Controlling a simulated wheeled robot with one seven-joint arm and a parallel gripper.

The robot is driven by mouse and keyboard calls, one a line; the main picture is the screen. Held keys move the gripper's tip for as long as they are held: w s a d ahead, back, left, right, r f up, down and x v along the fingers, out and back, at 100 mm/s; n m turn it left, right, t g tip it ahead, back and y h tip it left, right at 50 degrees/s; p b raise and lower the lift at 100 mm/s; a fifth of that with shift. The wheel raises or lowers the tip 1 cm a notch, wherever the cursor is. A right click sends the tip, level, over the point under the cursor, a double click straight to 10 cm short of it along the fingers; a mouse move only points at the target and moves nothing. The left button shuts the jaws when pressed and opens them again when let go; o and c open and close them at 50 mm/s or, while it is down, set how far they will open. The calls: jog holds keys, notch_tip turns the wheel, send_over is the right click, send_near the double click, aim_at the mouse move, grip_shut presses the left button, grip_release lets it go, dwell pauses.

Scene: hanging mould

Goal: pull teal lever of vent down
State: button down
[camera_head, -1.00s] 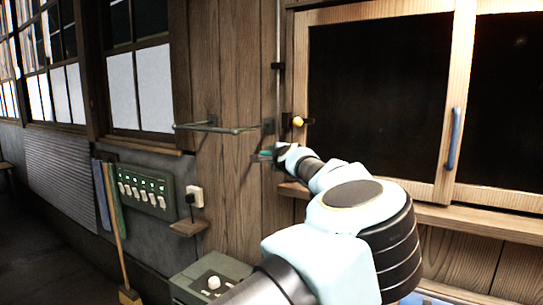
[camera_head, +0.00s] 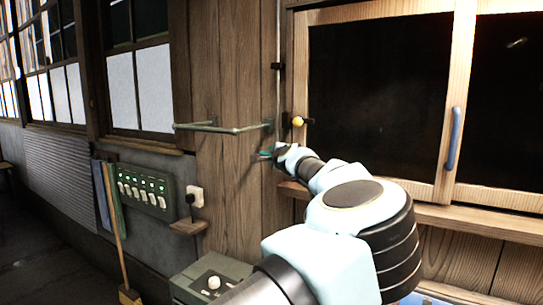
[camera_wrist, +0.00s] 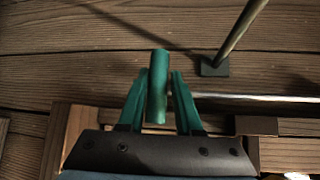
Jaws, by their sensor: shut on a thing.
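The teal lever (camera_wrist: 158,86) shows in the wrist view as a short round bar between the two green fingers of my gripper (camera_wrist: 158,103). The fingers are shut on it, one on each side, and its far end sticks out past the fingertips. In the head view my gripper (camera_head: 267,154) is at the plank wall, just left of the cabinet frame and below the yellow knob. The lever cannot be told apart from the fingers there. The vent itself is not clearly seen.
A metal wall rail (camera_head: 222,129) juts out above and left of my gripper. A thin vertical rod (camera_head: 278,90) runs down the wall beside the yellow knob (camera_head: 297,121). The cabinet ledge (camera_head: 470,217) is at right. A switch panel (camera_head: 146,190) is at lower left.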

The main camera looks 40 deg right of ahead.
jog(key=shift+s+d+f, duration=0.1)
jog(key=shift+f, duration=0.1)
notch_tip(320, 180, down, 4)
jog(key=b, duration=0.4)
jog(key=shift+f, duration=0.25)
jog(key=c, duration=0.7)
grip_release()
jog(key=shift+r, duration=0.1)
jog(key=b+v, duration=1)
jog(key=b, duration=0.1)
jog(key=shift+s, duration=0.3)
